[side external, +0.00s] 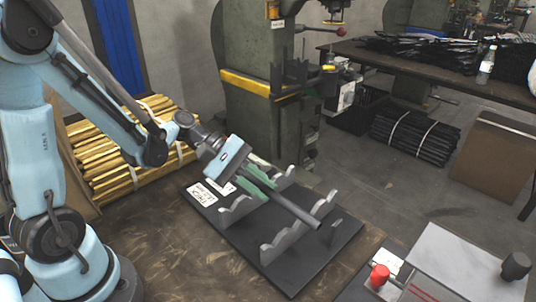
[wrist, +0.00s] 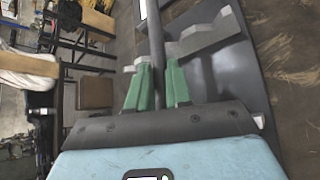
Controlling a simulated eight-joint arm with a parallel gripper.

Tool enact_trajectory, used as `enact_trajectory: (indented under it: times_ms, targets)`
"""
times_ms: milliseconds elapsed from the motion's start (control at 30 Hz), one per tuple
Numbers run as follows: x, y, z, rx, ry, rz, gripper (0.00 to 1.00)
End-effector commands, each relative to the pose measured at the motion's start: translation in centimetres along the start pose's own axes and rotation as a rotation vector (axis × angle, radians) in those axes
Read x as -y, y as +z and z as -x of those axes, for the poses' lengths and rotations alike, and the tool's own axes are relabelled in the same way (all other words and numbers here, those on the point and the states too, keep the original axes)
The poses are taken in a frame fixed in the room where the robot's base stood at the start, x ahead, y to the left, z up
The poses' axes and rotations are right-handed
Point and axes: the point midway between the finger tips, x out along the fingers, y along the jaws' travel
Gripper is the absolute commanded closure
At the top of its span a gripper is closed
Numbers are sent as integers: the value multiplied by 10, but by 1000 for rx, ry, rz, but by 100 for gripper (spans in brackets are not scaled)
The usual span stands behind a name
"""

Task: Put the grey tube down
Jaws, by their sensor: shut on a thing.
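The grey tube (side external: 293,207) is held at an angle over a black board (side external: 328,253) with grey notched supports (side external: 287,241). My gripper (side external: 258,181) has green fingers on either side of the tube, shut on it. In the wrist view the tube (wrist: 156,45) runs away from between the green fingers (wrist: 158,88), and one notched support (wrist: 205,38) lies to its right. The far end of the tube is over the board's right part. I cannot tell whether the tube touches any support.
White labels (side external: 203,193) lie on the board's left end. A green press (side external: 255,110) stands behind. A grey box with a red button (side external: 379,274) is at front right. A dark table (side external: 430,70) with a bottle (side external: 486,65) is at the back.

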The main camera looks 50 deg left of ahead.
Motion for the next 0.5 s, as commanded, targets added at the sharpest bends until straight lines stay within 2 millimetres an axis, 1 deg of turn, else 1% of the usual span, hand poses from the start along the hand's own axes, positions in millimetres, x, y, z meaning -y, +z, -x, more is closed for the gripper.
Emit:
enact_trajectory:
  times_ms: [100,233,500]
  targets:
    - [-1,-7,0,0,1,1,100]
    - [0,-11,-1,1,0,0,100]
    - [15,-27,-15,1,0,0,100]
